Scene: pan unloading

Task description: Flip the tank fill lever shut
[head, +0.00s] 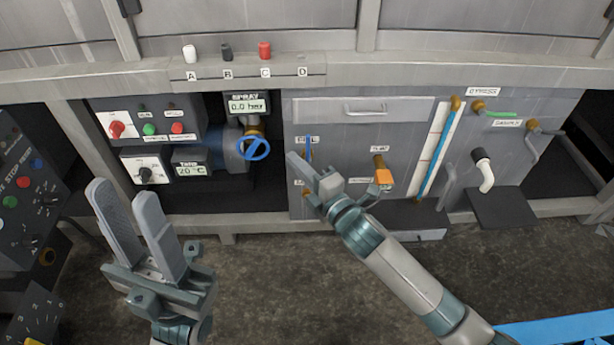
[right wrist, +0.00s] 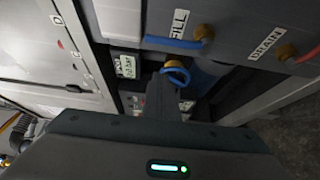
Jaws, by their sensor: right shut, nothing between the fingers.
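The fill lever (head: 308,147) is a thin blue handle on the grey tank panel, upright beneath a small label in the head view. In the right wrist view, the blue fill lever (right wrist: 172,42) runs from a brass pivot beside the FILL label. My right gripper (head: 294,159) is shut and empty, its tips just left of and below the lever; I cannot tell whether they touch it. Its dark fingers show below the lever in the right wrist view (right wrist: 162,88). My left gripper (head: 121,191) is open and empty, low on the left, far from the lever.
A drain valve (right wrist: 287,52) sits near the fill lever. An orange-handled valve (head: 382,174), a blue sight tube (head: 438,152) and a white spout (head: 485,174) are to the right. A blue handwheel (head: 254,148) is to the left.

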